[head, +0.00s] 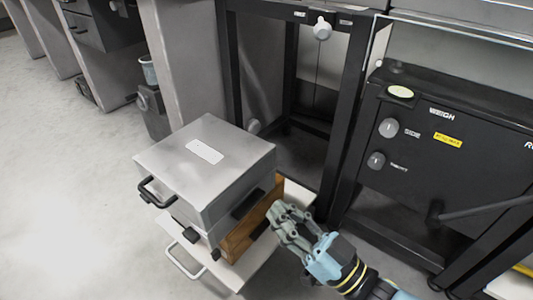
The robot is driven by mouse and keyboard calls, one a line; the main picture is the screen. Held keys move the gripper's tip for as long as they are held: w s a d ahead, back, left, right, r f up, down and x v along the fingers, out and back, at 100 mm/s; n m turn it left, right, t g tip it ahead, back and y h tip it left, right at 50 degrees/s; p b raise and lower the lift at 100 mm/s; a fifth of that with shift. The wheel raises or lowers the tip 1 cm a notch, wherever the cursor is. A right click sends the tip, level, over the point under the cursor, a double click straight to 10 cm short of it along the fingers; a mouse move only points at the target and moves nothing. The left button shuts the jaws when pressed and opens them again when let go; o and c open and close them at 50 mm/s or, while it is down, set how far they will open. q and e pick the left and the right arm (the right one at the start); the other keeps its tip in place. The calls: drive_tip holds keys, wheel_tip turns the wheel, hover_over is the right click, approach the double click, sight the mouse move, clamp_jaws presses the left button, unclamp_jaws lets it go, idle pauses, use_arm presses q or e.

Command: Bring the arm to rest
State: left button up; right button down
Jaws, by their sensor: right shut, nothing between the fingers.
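My right gripper (286,222) is at the lower middle of the head view, with its arm coming in from the lower right. Its grey fingers are shut with nothing between them. The fingers point up and left, close to the wooden side of a stack of boxes; I cannot tell whether they touch it. My left gripper is not in view.
A grey metal case (206,165) with a black handle sits on a wooden box (245,230) over a light board (240,275). A black WEIGH panel (450,150) and dark table frames stand behind and right. The floor (60,190) at left is clear.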

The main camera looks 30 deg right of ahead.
drive_tip(key=s+d+m+g+h, duration=0.2)
drive_tip(key=s+d+g+h, duration=0.45)
drive_tip(key=s+g, duration=0.35)
use_arm(q)
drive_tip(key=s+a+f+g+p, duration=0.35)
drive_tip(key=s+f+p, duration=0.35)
drive_tip(key=p, duration=0.8)
use_arm(e)
drive_tip(key=s+d+f+g+h, duration=0.2)
drive_tip(key=s+f+g, duration=0.2)
drive_tip(key=s+f, duration=0.45)
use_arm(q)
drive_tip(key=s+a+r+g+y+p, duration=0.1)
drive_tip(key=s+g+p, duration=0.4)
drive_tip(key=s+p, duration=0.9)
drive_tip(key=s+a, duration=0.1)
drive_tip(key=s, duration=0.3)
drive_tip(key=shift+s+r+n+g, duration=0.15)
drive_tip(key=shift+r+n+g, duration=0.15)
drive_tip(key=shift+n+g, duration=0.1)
use_arm(e)
drive_tip(key=s+d+r+g, duration=0.1)
drive_tip(key=s+g, duration=0.2)
drive_tip(key=s, duration=0.6)
drive_tip(key=s+d+g, duration=0.2)
drive_tip(key=s+g, duration=0.1)
drive_tip(key=s, duration=0.7)
drive_tip(key=shift+r, duration=0.4)
